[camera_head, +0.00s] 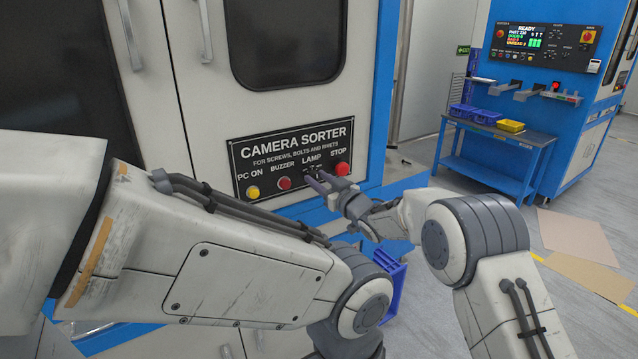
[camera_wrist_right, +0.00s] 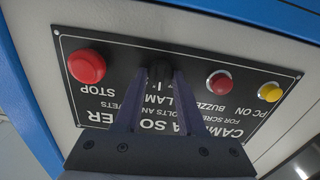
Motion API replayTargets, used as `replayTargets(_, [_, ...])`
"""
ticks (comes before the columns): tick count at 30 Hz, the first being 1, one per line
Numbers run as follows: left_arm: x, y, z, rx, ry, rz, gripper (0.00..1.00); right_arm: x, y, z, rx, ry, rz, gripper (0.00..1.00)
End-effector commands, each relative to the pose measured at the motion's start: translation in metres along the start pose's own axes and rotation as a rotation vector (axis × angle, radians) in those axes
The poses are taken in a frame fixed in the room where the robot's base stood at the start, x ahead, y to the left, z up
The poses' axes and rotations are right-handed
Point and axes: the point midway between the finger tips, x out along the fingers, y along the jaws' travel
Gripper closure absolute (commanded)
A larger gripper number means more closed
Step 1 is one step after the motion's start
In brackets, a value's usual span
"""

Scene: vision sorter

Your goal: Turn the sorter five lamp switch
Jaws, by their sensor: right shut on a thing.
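The black lamp switch (camera_wrist_right: 160,74) is a small dark knob under the LAMP label on the black CAMERA SORTER panel (camera_head: 290,146). In the right wrist view the panel appears upside down, and the knob sits between my two finger tips. My right gripper (camera_head: 316,181) reaches the panel from the right and is shut on the switch; it also shows in the right wrist view (camera_wrist_right: 159,88). The fingers hide part of the knob and its markings, so its exact angle is hard to read. My left arm crosses the foreground, but its gripper is out of view.
The red stop button (camera_head: 342,169) is close right of the switch. The red buzzer button (camera_head: 284,183) and yellow PC ON button (camera_head: 253,192) are to its left. A blue table (camera_head: 497,150) with trays stands at the back right.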

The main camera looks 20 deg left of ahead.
Motion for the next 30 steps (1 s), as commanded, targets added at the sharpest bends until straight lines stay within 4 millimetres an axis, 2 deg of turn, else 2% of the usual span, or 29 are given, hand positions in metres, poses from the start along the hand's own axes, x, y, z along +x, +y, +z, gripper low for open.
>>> replayTargets(1, [0.009, -0.001, 0.001, 0.000, 0.000, 0.000, 1.00, 0.000, 0.000, 0.003, -0.029, 0.002, 0.000, 1.00])
replayTargets(15, [0.059, -0.004, 0.003, 0.000, 0.000, 0.000, 1.00, 0.000, -0.002, 0.005, -0.414, 0.003, 0.001, 1.00])
replayTargets(24, [0.080, -0.006, 0.004, 0.000, 0.000, 0.000, 1.00, 0.000, -0.002, 0.003, -0.612, 0.002, 0.001, 1.00])
replayTargets(30, [0.086, -0.006, 0.005, 0.000, 0.000, 0.000, 1.00, 0.000, -0.002, 0.002, -0.685, 0.001, 0.000, 1.00])
